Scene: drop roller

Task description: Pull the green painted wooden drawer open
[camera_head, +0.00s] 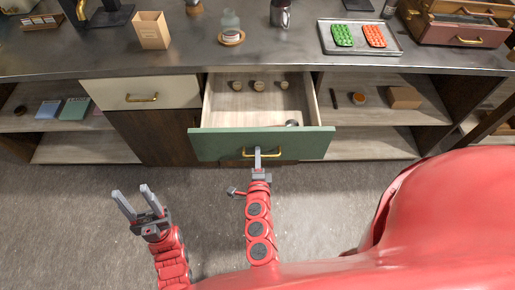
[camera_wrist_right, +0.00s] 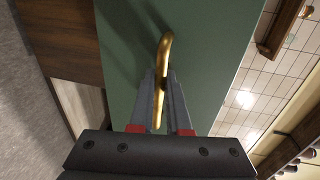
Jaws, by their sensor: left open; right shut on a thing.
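The green drawer (camera_head: 210,144) stands pulled out from the counter in the head view, and its pale wooden inside shows. Several small round things sit at its back, and a dark round thing lies near its front. My right gripper (camera_head: 257,155) is shut on the brass handle (camera_head: 275,153) at the middle of the drawer front. In the right wrist view, the fingers (camera_wrist_right: 161,92) close around the brass handle (camera_wrist_right: 165,45) against the green front (camera_wrist_right: 125,60). My left gripper (camera_head: 133,202) is open and empty over the floor, left of my right arm and apart from the drawer.
A cream drawer (camera_head: 115,94) with a brass handle is shut at the left. Open shelves (camera_head: 375,142) flank the green drawer. The counter top (camera_head: 290,55) holds a tray (camera_head: 392,47), a paper box (camera_head: 151,31) and a mug (camera_head: 280,14). The grey floor (camera_head: 90,225) in front is clear.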

